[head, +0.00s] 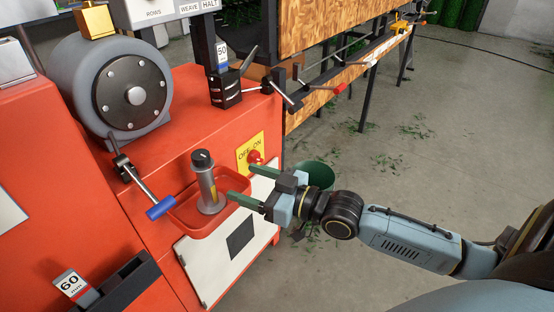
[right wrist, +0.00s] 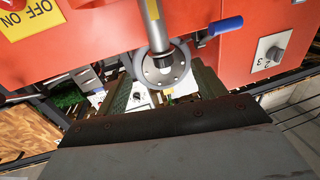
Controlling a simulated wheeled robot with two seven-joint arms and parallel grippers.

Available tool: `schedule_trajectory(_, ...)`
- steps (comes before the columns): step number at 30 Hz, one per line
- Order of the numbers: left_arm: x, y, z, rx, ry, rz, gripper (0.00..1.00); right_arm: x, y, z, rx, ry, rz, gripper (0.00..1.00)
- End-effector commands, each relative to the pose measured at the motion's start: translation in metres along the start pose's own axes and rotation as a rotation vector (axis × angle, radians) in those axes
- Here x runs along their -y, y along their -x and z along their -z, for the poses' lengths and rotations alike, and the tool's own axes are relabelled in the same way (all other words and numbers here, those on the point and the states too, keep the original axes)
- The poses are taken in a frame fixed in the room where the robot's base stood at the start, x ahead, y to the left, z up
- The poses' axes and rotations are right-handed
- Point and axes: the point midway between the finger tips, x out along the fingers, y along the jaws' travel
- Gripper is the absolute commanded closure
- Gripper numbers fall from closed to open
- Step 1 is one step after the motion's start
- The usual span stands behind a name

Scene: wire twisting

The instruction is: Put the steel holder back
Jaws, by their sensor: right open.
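The steel holder (head: 207,184) is a grey upright cylinder with a black top and a round foot. It stands in the red tray (head: 177,221) on the front of the red machine. My right gripper (head: 240,184) is open and empty, just right of the holder. Its two green fingers point toward the holder; I cannot tell whether they touch it. My left gripper is not in view.
A blue-handled lever (head: 160,207) sits left of the tray. A red knob (head: 256,157) on the yellow OFF/ON plate (head: 243,153) is close to my upper finger. A green bin (head: 320,174) stands behind my gripper. The floor to the right is mostly clear.

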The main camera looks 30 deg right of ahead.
Motion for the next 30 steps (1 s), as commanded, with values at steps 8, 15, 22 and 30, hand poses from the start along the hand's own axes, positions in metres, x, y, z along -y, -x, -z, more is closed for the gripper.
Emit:
schedule_trajectory(8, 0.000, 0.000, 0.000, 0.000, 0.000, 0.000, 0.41, -0.003, 0.008, -0.062, 0.183, -0.008, -0.074, 0.30)
schedule_trajectory(15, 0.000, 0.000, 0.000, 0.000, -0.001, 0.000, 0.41, 0.015, 0.092, -0.242, 0.809, -0.071, -0.273, 0.30)
schedule_trajectory(22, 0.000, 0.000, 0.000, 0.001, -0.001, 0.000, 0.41, 0.060, 0.189, -0.329, 1.265, -0.150, -0.368, 0.30)
schedule_trajectory(30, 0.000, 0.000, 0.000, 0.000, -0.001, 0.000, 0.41, 0.070, 0.210, -0.340, 1.357, -0.163, -0.383, 0.30)
